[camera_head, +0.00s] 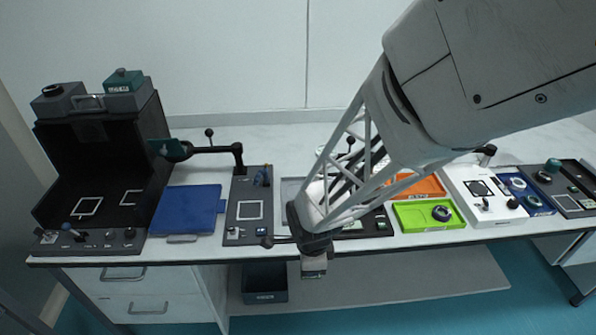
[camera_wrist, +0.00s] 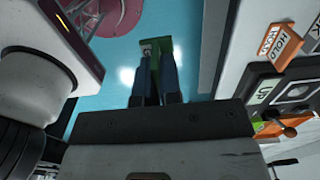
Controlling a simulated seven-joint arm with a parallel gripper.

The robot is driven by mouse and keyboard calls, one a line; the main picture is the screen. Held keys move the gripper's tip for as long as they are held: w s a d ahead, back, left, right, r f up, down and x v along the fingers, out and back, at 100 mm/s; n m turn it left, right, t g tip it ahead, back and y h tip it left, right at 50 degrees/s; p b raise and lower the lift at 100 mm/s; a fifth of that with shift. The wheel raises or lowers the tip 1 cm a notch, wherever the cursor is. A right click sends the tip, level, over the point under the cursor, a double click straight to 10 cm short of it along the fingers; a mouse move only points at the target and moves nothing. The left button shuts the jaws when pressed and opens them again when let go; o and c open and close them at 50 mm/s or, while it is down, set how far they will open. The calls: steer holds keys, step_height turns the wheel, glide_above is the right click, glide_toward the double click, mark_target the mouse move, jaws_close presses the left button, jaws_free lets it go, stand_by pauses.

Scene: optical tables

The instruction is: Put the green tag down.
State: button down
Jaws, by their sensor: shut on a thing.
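The green tag (camera_wrist: 155,44) shows in the wrist view between the tips of my gripper (camera_wrist: 155,62), which is shut on it. The tag stands out past the fingertips, with blue floor behind it. In the head view my gripper (camera_head: 314,270) hangs at the front edge of the bench (camera_head: 400,240), in front of the middle of it. I cannot make out the tag in the head view.
A blue mat (camera_head: 187,208) and a dark box with an open front (camera_head: 95,150) are at the left of the bench. A green tray (camera_head: 425,222), an orange tray (camera_head: 425,185) and a white panel (camera_head: 490,215) are at the right. A dark bin (camera_head: 265,285) sits on the shelf below. An orange HOLD tag (camera_wrist: 280,45) shows in the wrist view.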

steer(key=shift+w, duration=0.1)
steer(key=w, duration=0.6)
steer(key=w+d, duration=0.1)
steer(key=w, duration=1.1)
steer(key=shift+w+d+r, duration=0.35)
steer(key=shift+d, duration=0.05)
steer(key=shift+w, duration=0.1)
glide_above(297, 191)
steer(key=shift+f, duration=0.7)
steer(key=shift+f, duration=1.8)
steer(key=shift+f, duration=0.1)
